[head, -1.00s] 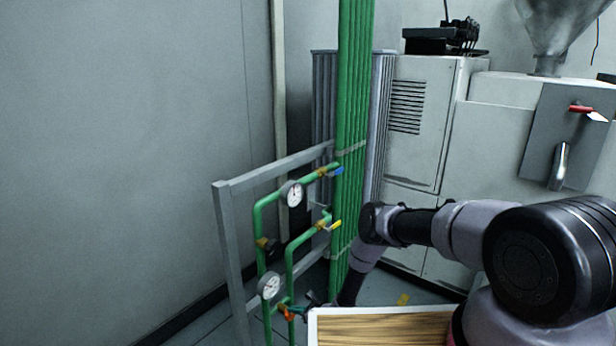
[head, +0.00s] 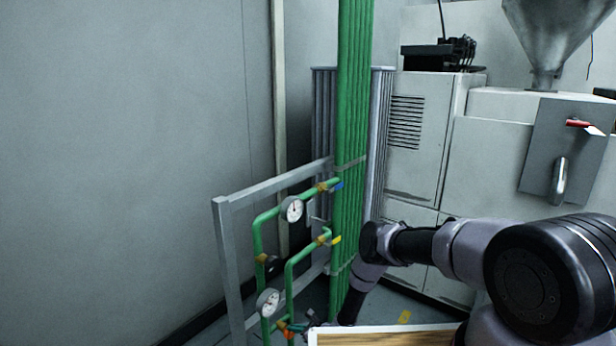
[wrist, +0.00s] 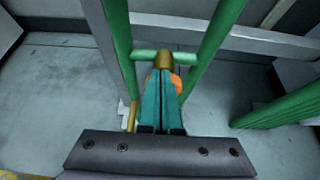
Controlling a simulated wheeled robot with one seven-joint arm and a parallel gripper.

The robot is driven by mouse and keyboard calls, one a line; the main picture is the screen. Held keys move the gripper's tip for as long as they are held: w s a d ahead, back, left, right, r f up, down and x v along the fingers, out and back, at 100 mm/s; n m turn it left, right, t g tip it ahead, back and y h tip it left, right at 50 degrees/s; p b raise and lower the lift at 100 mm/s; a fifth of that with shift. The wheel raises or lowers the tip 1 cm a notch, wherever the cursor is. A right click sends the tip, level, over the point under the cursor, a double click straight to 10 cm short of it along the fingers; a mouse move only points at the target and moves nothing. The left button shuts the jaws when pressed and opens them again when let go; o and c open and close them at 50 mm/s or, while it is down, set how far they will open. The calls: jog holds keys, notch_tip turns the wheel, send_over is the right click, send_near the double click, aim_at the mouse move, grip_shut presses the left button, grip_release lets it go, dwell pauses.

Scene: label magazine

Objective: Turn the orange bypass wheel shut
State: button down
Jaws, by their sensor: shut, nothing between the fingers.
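The orange bypass wheel (wrist: 177,83) is low on the green pipework, in front of a brass fitting (wrist: 165,60) on a short green cross pipe. My gripper (wrist: 164,76) has its two teal fingers closed together. They overlap the middle of the wheel in the wrist view and hide much of it, so orange shows only at their sides. I cannot tell whether the fingertips touch it. In the head view the wheel (head: 286,332) is a small orange patch at the bottom, with my gripper (head: 295,327) just right of it.
Two round gauges, the upper one (head: 291,209) and the lower one (head: 268,302), sit on the pipes. A blue lever (head: 337,186) and a yellow lever (head: 336,240) are on the right. A grey frame (head: 226,265) stands around the pipes. A wood-topped board (head: 385,338) is at the bottom.

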jog(key=shift+w+d, duration=0.2)
jog(key=shift+w, duration=0.05)
jog(key=shift+w+d, duration=0.2)
jog(key=shift+w, duration=0.05)
jog(key=shift+w+d, duration=0.1)
jog(key=shift+w, duration=0.05)
dwell(0.3)
jog(key=shift+r, duration=0.15)
jog(key=s+d, duration=0.3)
jog(key=d, duration=0.1)
jog(key=shift+s+d+r, duration=0.3)
jog(key=shift+s+d, duration=0.05)
jog(key=shift+d, duration=0.05)
